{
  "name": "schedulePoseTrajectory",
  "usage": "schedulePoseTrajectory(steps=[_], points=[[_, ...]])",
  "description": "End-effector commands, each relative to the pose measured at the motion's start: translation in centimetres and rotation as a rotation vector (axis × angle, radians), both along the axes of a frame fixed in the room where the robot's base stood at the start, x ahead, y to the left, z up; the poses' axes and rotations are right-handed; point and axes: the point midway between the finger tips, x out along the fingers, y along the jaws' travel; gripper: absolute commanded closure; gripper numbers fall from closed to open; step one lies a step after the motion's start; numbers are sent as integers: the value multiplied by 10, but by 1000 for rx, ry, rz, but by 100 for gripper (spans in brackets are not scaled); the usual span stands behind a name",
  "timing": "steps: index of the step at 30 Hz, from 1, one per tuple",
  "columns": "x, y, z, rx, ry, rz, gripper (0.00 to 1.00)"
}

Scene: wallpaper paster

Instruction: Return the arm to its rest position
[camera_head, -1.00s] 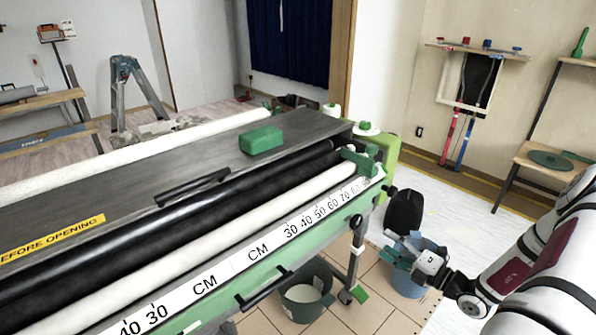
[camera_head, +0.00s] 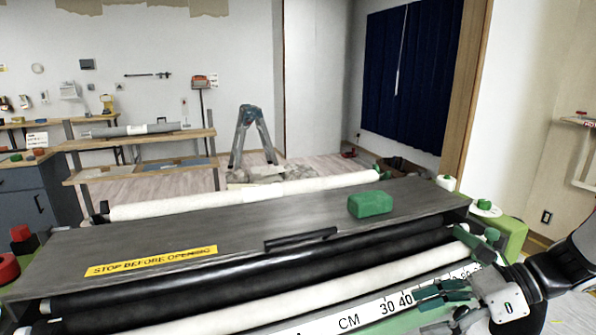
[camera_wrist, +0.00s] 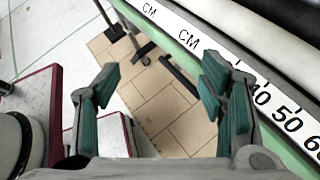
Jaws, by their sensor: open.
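My gripper (camera_head: 437,307) is at the lower right of the head view, in front of the wallpaper paster's front edge and its CM ruler. In the wrist view my gripper (camera_wrist: 162,100) shows two green-padded fingers spread apart with nothing between them. Tiled floor shows through the gap. The right finger overlaps the ruler strip (camera_wrist: 195,45) in that view; I cannot tell whether it touches. The paster's grey lid (camera_head: 150,225) carries a yellow warning label (camera_head: 150,261). My arm comes in from the right edge of the head view.
A green block (camera_head: 370,204) lies on the paster's lid. A black handle (camera_head: 300,239) sits on the lid's front part. A stepladder (camera_head: 248,140) and a wooden bench (camera_head: 190,137) stand behind.

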Motion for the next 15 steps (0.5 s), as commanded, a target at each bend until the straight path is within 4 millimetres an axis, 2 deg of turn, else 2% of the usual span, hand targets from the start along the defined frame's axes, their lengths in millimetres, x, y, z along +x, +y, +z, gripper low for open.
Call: schedulePoseTrajectory(steps=[1,6,10,15], points=[[-10,13,11,-61,-48,86,36],[-51,44,35,-244,-207,382,36],[-83,59,51,-373,-331,608,36],[-124,69,66,-530,-495,900,36]])
